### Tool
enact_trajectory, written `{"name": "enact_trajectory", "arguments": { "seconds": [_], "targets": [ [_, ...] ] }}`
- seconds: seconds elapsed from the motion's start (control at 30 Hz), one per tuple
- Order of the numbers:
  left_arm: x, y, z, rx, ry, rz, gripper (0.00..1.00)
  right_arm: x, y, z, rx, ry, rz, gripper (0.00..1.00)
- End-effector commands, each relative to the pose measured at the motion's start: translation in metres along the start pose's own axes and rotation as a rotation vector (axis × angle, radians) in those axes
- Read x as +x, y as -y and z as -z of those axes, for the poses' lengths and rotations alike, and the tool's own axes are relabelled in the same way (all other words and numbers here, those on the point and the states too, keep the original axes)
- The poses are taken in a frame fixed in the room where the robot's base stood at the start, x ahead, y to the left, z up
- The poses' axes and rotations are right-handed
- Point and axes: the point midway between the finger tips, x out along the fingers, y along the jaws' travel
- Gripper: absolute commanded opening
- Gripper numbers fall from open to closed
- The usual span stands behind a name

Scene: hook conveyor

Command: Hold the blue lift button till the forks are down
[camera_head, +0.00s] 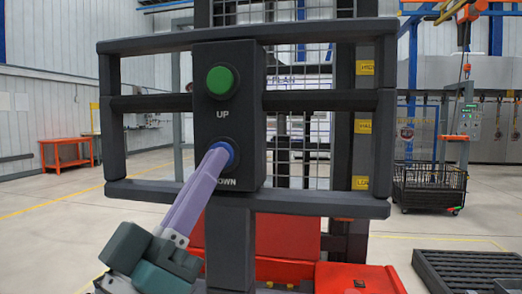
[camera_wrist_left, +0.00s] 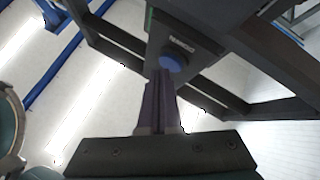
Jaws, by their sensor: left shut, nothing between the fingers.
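The blue lift button (camera_head: 224,153) sits on the dark control box (camera_head: 252,130), above the word DOWN. A green button (camera_head: 221,81) is above it, over the word UP. My left gripper (camera_head: 218,158) is shut and empty, and its fingertips are at the blue button, overlapping its left part. In the left wrist view the tips of my left gripper (camera_wrist_left: 163,76) reach the blue button (camera_wrist_left: 171,63); exact contact is hard to tell. The forks are not clearly visible. My right gripper is not in view.
The box is mounted on a dark frame (camera_head: 160,43) before the mast (camera_head: 344,150) and red lift body (camera_head: 285,235). A black wire cart (camera_head: 428,188) and a dark slatted platform (camera_head: 470,270) are at the right. An orange table (camera_head: 66,152) stands far left.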

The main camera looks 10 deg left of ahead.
Motion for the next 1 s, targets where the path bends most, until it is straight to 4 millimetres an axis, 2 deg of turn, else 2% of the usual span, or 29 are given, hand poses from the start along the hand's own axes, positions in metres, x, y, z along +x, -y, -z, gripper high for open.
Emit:
{"name": "enact_trajectory", "arguments": {
  "seconds": [0.53,1.0],
  "targets": [
    [-0.008,-0.007,0.007,0.0,0.0,-0.001,0.0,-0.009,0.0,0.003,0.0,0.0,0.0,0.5],
    [-0.037,-0.029,0.029,-0.001,0.001,0.0,0.0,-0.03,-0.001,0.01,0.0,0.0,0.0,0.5]
  ]
}}
